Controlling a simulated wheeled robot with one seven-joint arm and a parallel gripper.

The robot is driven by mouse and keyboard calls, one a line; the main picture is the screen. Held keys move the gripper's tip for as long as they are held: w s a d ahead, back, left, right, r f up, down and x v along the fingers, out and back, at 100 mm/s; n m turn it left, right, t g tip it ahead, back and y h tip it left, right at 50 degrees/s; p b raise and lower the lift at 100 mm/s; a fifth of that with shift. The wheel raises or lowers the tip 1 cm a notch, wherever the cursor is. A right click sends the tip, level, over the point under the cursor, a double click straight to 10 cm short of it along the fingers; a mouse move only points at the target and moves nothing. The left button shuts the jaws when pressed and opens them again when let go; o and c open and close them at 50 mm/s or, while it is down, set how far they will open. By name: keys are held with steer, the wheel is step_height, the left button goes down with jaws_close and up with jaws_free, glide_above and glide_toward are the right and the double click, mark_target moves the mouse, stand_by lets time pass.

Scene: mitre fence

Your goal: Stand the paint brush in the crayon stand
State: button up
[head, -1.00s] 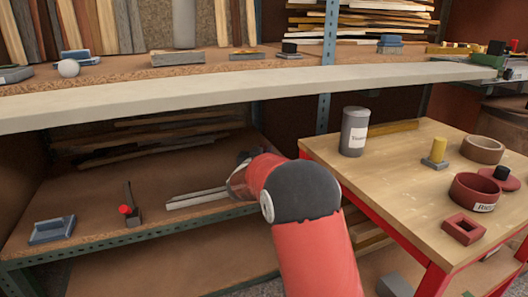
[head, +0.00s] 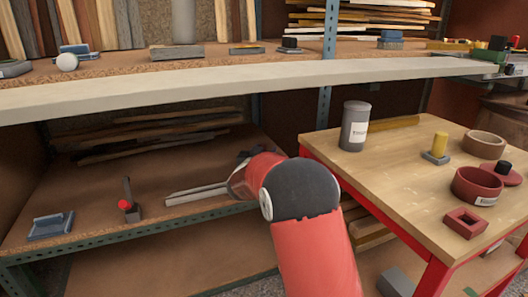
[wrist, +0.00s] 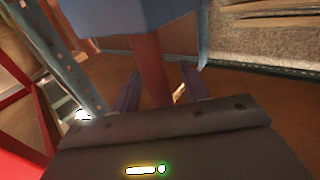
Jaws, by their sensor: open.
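In the wrist view my gripper (wrist: 158,78) is open, its two dark fingers apart. A red-brown shaft (wrist: 148,65) stands between the fingers, with a wide blue part (wrist: 120,14) above it. It may be the paint brush, but I cannot tell for sure. In the head view my arm hides most of the gripper and whatever is at it, over the right end of the lower shelf. The crayon stand cannot be identified surely. A red square block with a hole (head: 464,222) and a grey base with a yellow peg (head: 436,148) lie on the table.
The wooden table (head: 400,185) also holds a grey labelled can (head: 355,126), a dark red pot (head: 476,185) and a brown ring (head: 484,146). The lower shelf (head: 100,200) holds a blue holder (head: 50,224) and grey strips (head: 195,195). A pale shelf edge (head: 230,85) runs above my arm.

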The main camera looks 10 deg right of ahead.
steer(key=v, duration=0.8)
steer(key=shift+w+d+f, duration=0.1)
steer(key=s+a+r+n+g+y+p, duration=0.25)
steer(key=s+r+n+y+p, duration=0.2)
steer(key=s+r+y, duration=0.75)
steer(key=s+d+f+g+h+p, duration=0.1)
steer(key=s+f+g, duration=0.1)
steer(key=s, duration=0.8)
steer(key=s+d+f+g+h+p, duration=0.1)
steer(key=s+d+f+g, duration=0.1)
steer(key=s, duration=0.8)
steer(key=s+d+f+n+g+h+p, duration=0.1)
steer(key=s+d+f+g, duration=0.1)
steer(key=s, duration=0.8)
steer(key=shift+d+f+g+h, duration=0.2)
steer(key=shift+d+g+h, duration=0.1)
steer(key=shift+g, duration=0.55)
steer(key=shift+w, duration=0.1)
